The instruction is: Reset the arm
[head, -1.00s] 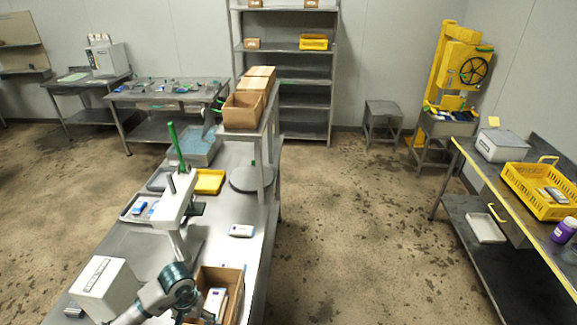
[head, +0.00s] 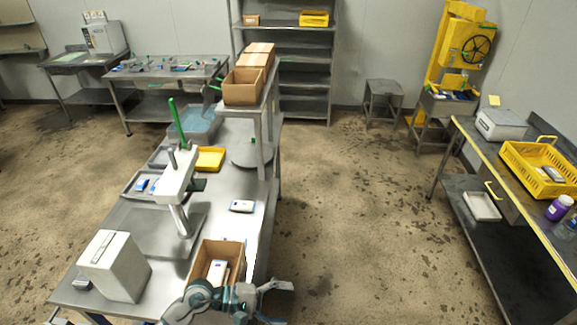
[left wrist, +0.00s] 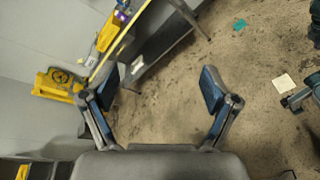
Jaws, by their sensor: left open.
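My left gripper (head: 272,303) is at the bottom of the head view, just right of an open cardboard box (head: 236,247) at the near end of the steel table. In the left wrist view its two fingers (left wrist: 162,90) are spread wide with nothing between them, and bare floor shows beyond. The box holds a white and blue packet (head: 217,272). My right gripper cannot be made out in the head view.
A white box (head: 114,266) and a press (head: 178,184) stand on the steel table (head: 221,212). A side bench at right carries a yellow basket (head: 528,172) and a purple bottle (head: 560,207). Stained open floor (head: 350,220) lies between table and bench.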

